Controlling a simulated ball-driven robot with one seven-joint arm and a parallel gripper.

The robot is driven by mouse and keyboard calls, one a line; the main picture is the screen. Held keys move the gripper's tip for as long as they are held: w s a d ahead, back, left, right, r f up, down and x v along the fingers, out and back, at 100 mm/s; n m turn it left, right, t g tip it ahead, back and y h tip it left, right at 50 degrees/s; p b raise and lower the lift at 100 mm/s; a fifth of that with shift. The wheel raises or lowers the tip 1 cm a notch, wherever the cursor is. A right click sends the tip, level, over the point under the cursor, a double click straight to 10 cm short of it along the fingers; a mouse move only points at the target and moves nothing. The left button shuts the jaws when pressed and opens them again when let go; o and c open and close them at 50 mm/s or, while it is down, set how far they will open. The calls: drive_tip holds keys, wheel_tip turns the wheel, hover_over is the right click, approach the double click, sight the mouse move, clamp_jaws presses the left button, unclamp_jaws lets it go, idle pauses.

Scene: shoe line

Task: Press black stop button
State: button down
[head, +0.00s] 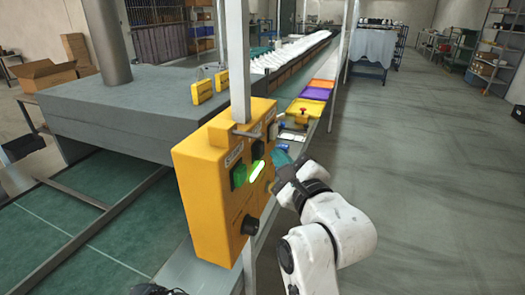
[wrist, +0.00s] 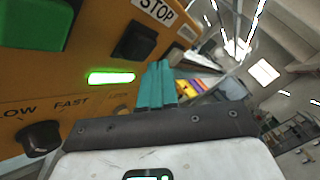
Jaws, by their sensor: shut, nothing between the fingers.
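A yellow control box (head: 205,190) carries the black stop button (head: 257,149), which shows in the wrist view (wrist: 136,40) as a square black button under a STOP label (wrist: 157,10). My gripper (head: 281,157) has teal fingers and is shut and empty. It is in front of the box, to the right of the black button in the head view. In the wrist view the fingertips (wrist: 158,66) appear just below and right of the button. I cannot tell for sure whether they touch the box; they look apart from the button.
The box also has a green button (head: 238,175), a lit green indicator (head: 257,170) and a black knob (head: 249,225). A metal post (head: 239,60) stands at the box. Colored trays (head: 307,106) lie on the line behind. The floor at right is clear.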

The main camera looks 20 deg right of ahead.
drive_tip(key=shift+w+a, duration=0.1)
drive_tip(key=shift+a, duration=0.05)
drive_tip(key=shift+w+a, duration=0.15)
drive_tip(key=shift+a, duration=0.05)
idle(0.3)
drive_tip(key=shift+w+a+b, duration=0.3)
drive_tip(key=shift+w+a, duration=0.05)
drive_tip(key=shift+a, duration=0.1)
idle(1.1)
drive_tip(key=shift+s+d, duration=0.65)
drive_tip(key=shift+d, duration=0.1)
drive_tip(key=shift+d, duration=0.1)
drive_tip(key=s+d, duration=0.1)
drive_tip(key=d, duration=0.1)
drive_tip(key=s+d+p, duration=0.1)
drive_tip(key=s+d, duration=0.1)
idle(0.5)
idle(0.5)
